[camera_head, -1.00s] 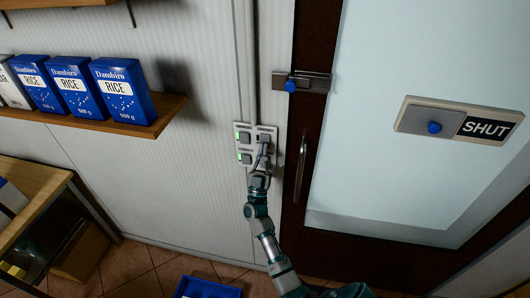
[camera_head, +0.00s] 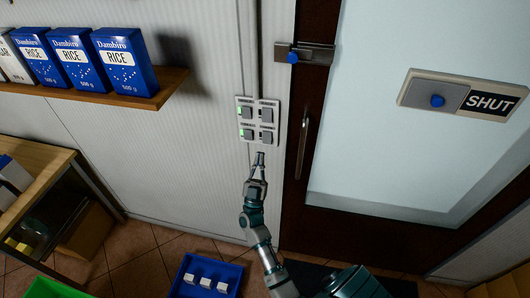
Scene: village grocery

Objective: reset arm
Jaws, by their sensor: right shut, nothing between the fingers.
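My right gripper (camera_head: 259,158) is shut and empty. It is just below the switch panel (camera_head: 258,118) on the wall, apart from it in the picture. My right arm reaches up to it from the bottom of the view. The panel has several grey switches, and the two on the left show green lights. My left gripper is not in view.
A dark door (camera_head: 303,148) with a bolt (camera_head: 305,54) and a SHUT sign (camera_head: 463,94) is at the right. Rice boxes (camera_head: 124,61) stand on a wooden shelf (camera_head: 150,91). A blue crate (camera_head: 179,288) with white blocks is on the floor.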

